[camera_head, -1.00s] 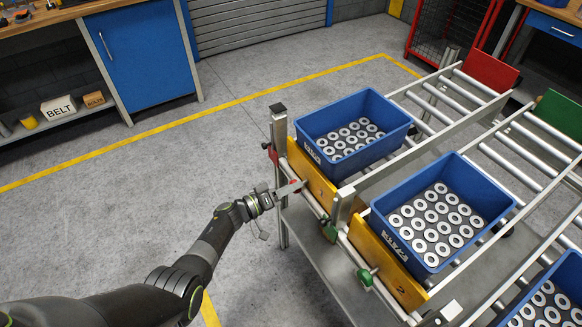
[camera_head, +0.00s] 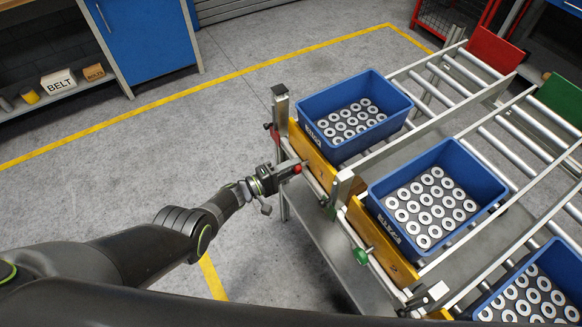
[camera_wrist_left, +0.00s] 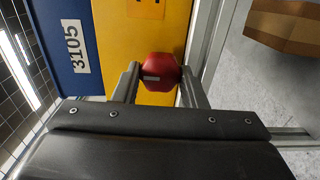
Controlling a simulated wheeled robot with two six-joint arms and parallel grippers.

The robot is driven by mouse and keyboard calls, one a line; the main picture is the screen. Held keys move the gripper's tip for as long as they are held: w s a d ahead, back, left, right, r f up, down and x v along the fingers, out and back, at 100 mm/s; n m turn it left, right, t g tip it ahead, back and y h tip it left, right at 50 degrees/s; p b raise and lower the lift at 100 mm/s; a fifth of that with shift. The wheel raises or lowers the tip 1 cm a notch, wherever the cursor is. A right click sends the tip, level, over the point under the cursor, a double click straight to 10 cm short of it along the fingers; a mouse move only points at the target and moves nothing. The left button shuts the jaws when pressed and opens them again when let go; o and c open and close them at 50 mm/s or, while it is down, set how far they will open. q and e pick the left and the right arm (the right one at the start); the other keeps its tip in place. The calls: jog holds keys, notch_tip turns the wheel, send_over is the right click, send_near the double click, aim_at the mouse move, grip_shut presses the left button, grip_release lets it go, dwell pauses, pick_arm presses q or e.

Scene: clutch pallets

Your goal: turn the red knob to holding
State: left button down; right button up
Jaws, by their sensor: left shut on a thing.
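The red knob (camera_head: 297,169) sits at the front of the first lane, by the yellow plate (camera_head: 312,155) below the first blue bin (camera_head: 330,135). In the left wrist view the knob (camera_wrist_left: 161,68) lies between the two fingers, with a short pale mark on its face. My left gripper (camera_head: 290,172) is shut on it, with a finger on either side. The yellow plate (camera_wrist_left: 120,50) and the blue bin's wall (camera_wrist_left: 60,40) with the label 3105 show behind it. Any position markings around the knob cannot be made out. My right gripper is not in view.
A second blue bin (camera_head: 395,228) of ringed parts stands on the middle lane, and a third (camera_head: 545,305) at lower right. A metal post (camera_head: 281,105) rises near the red knob. The floor at left is clear.

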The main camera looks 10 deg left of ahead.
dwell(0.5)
pick_arm(q)
jog(key=c, duration=0.9)
grip_release()
jog(key=p+v, duration=0.4)
jog(key=v, duration=1.3)
jog(key=shift+s+a+p, duration=0.1)
jog(key=shift+a+p, duration=0.05)
jog(key=shift+p, duration=0.25)
